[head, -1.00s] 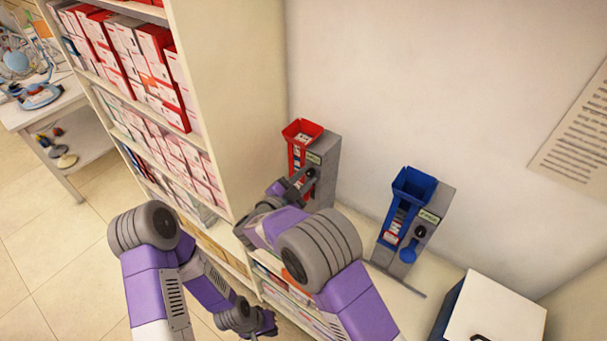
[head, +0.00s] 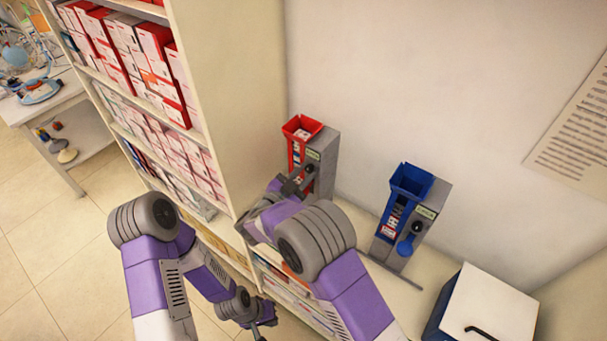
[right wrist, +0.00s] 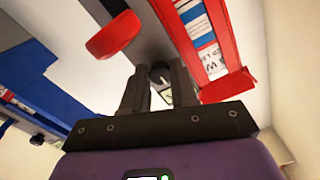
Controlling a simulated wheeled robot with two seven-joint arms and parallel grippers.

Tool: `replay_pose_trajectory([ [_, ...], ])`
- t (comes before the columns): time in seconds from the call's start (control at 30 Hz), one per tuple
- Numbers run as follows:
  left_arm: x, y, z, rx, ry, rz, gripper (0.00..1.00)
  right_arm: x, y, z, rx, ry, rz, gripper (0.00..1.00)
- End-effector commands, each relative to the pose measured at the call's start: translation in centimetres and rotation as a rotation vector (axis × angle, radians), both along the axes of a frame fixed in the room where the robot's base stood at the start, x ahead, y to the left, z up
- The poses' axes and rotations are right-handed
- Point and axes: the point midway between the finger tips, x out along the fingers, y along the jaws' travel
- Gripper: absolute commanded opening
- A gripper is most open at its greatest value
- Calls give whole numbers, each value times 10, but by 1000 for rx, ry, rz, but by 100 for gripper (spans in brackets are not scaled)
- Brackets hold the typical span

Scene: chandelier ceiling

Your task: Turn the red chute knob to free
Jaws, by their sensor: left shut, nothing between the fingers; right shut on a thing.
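The red chute (head: 303,126) stands on a low shelf top against the wall, with a grey body and a dark round knob (head: 309,170) on its front. My right gripper (head: 296,184) is at the knob, its fingers closed. The right wrist view shows the two dark fingers (right wrist: 160,88) closed at the knob, whose hub is mostly hidden between them. A red rounded paddle (right wrist: 113,35) shows to their left, and the chute's red rail (right wrist: 218,55) to their right. My left gripper (head: 262,326) is low near the bottom edge, shut and empty.
A blue chute (head: 412,183) with a dark knob and blue paddle stands to the right. A tall shelf of boxes (head: 150,90) rises close on the left. A white-topped cabinet (head: 490,305) is at lower right. Floor is free at lower left.

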Motion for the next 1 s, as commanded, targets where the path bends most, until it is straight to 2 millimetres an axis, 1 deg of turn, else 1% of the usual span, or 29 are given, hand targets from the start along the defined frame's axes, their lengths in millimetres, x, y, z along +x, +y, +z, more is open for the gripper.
replay_pose_trajectory([
  [0.03,0,0,0,0,0,0,0,0,0,0,-3,1,0,0],
  [0.07,0,0,0,0,0,0,0,0,0,0,-3,1,0,29],
  [0.2,0,0,0,0,0,0,0,0,0,0,-2,0,0,50],
  [0.23,0,0,0,0,0,0,0,0,0,0,-2,0,0,53],
  [0.47,0,0,0,0,0,0,0,0,0,0,-1,1,0,53],
  [0.57,0,0,0,0,0,0,0,-4,3,0,0,0,1,53],
  [0.67,0,0,-2,0,0,0,0,-13,11,0,-1,0,4,53],
  [0.9,0,0,-5,0,0,0,0,-46,34,-1,-2,1,3,53],
  [1.0,0,0,-5,0,0,0,0,-55,40,0,-1,0,1,53],
])
